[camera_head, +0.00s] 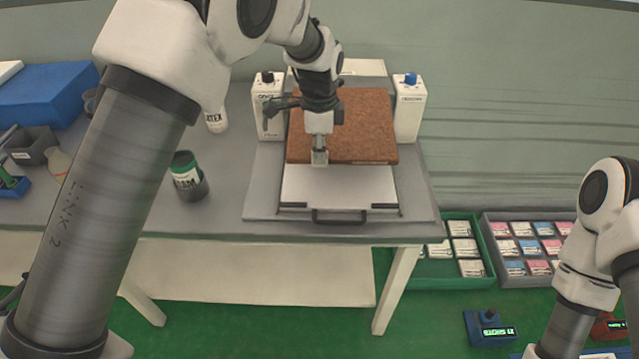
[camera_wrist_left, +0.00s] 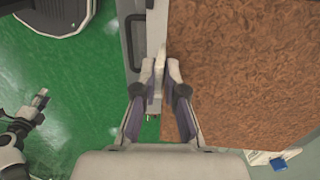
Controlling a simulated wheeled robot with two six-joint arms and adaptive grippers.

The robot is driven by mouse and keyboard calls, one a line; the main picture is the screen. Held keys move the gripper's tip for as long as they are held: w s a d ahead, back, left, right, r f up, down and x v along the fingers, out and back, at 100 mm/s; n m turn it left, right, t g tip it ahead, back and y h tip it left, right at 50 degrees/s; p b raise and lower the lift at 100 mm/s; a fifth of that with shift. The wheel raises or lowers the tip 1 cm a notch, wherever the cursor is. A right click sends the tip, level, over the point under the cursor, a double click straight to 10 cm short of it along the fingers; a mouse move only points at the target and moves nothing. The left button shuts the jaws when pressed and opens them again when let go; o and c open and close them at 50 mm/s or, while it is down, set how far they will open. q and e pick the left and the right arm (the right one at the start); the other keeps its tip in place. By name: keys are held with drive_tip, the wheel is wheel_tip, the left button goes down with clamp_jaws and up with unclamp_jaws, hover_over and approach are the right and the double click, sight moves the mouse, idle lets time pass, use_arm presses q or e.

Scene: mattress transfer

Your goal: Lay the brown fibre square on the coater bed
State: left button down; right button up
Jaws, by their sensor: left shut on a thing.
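The brown fibre square (camera_head: 365,122) is over the back part of the coater bed (camera_head: 340,188), between two white posts. The front of the pale bed is bare. My left gripper (camera_head: 319,157) points down and is shut on the near edge of the square. In the left wrist view the fingertips (camera_wrist_left: 161,72) meet at the edge of the square (camera_wrist_left: 240,75). I cannot tell whether the square touches the bed. The right arm shows at the lower right, its gripper outside the head view. What appears to be my right gripper (camera_wrist_left: 30,112) shows small in the left wrist view, its opening unclear.
White posts with a black knob (camera_head: 268,108) and a blue knob (camera_head: 410,108) flank the bed. A green-capped jar (camera_head: 186,172) and a white bottle (camera_head: 216,122) stand left on the grey table. A green crate (camera_head: 485,265) and a grey crate (camera_head: 567,216) lie right of the table.

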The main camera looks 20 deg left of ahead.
use_arm(q)
wheel_tip(320, 180, down, 11)
drive_tip(key=shift+s+p, duration=0.15)
drive_tip(key=shift+p, duration=0.95)
drive_tip(key=shift+f, duration=0.25)
drive_tip(key=c, duration=1.5)
unclamp_jaws()
drive_tip(key=shift+o, duration=1.1)
drive_tip(key=shift+r, duration=0.25)
wheel_tip(320, 180, up, 11)
drive_tip(key=b, duration=0.3)
drive_tip(key=shift+f, duration=0.15)
drive_tip(key=shift+r, duration=0.5)
